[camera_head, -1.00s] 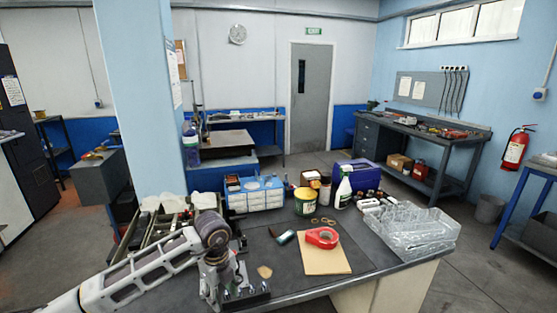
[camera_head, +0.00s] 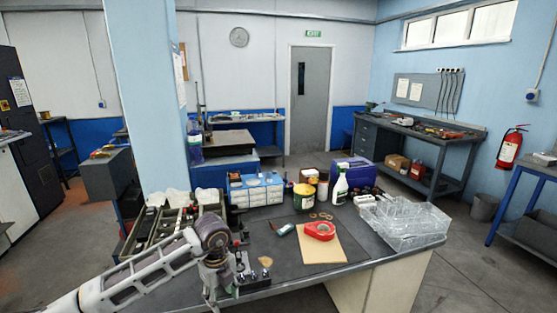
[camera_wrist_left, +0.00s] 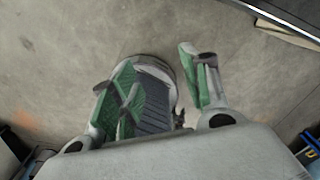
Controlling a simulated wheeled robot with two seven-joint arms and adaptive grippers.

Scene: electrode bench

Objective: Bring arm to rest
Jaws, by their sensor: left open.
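My left arm (camera_head: 150,266) comes in from the lower left in the head view, and its end bends down at the near edge of the bench (camera_head: 345,258). My left gripper (camera_wrist_left: 160,88) shows in the left wrist view with its green-padded fingers spread apart. Nothing is held between them, and bare floor (camera_wrist_left: 85,40) lies beyond. In the head view the fingertips cannot be made out. My right gripper is not in either view.
Close to the arm are a dark fixture block (camera_head: 252,281) and a tray of tools (camera_head: 148,236). Farther right are a blue-and-white drawer box (camera_head: 256,194), a red tape dispenser (camera_head: 319,230) on a tan pad (camera_head: 322,252), a spray bottle (camera_head: 340,186) and a clear rack (camera_head: 408,222).

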